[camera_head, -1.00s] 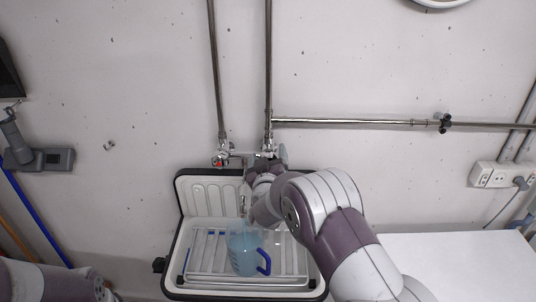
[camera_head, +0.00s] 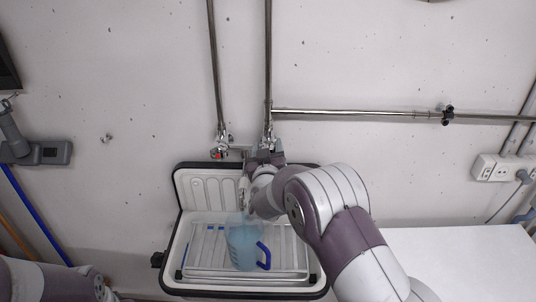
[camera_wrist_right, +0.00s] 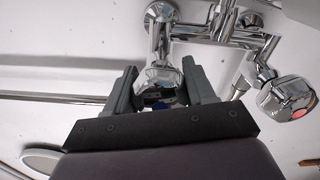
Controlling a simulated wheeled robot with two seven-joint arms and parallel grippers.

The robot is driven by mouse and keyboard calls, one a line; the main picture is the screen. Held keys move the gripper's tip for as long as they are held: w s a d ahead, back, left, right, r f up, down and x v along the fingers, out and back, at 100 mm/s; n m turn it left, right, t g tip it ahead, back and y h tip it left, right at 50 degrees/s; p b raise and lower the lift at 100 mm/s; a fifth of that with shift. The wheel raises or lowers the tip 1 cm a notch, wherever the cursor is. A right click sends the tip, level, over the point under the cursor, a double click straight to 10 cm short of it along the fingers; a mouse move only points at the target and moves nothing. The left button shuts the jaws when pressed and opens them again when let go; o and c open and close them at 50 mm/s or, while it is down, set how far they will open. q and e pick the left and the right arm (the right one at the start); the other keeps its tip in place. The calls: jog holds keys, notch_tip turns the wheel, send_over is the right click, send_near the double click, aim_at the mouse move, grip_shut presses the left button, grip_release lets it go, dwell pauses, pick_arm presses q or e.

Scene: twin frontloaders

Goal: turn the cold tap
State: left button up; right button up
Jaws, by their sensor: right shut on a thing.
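The cold tap (camera_wrist_right: 160,74) is a chrome knob with a blue mark, between the fingers of my right gripper (camera_wrist_right: 160,88) in the right wrist view. The gripper is shut on this knob, and its fingers lie on either side of it. In the head view my right gripper (camera_head: 265,157) is at the wall fitting above the basin, and it and the wrist hide most of the cold tap. The hot tap (camera_wrist_right: 287,97), with a red mark, is apart from the gripper; it also shows in the head view (camera_head: 218,154). My left gripper is out of view.
A white basin with a black rim (camera_head: 170,283) stands below the taps. A clear blue jug (camera_head: 243,246) sits on a rack (camera_head: 205,262) in it, beneath my right arm. Pipes (camera_head: 213,70) run up the wall. A white surface (camera_head: 460,262) lies at right.

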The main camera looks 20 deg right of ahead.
jog(key=m+b, duration=0.3)
jog(key=b, duration=0.1)
jog(key=shift+f+m+b, duration=0.2)
jog(key=shift+m+b, duration=0.15)
jog(key=shift+m, duration=0.05)
jog(key=shift+r+m+b, duration=0.25)
jog(key=shift+m+b, duration=0.85)
jog(key=shift+b, duration=0.05)
jog(key=o, duration=1)
jog(key=shift+o, duration=0.2)
jog(key=shift+s, duration=0.1)
jog(key=shift+s+a, duration=0.15)
jog(key=shift+s, duration=0.15)
jog(key=b+v, duration=0.3)
jog(key=v, duration=0.9)
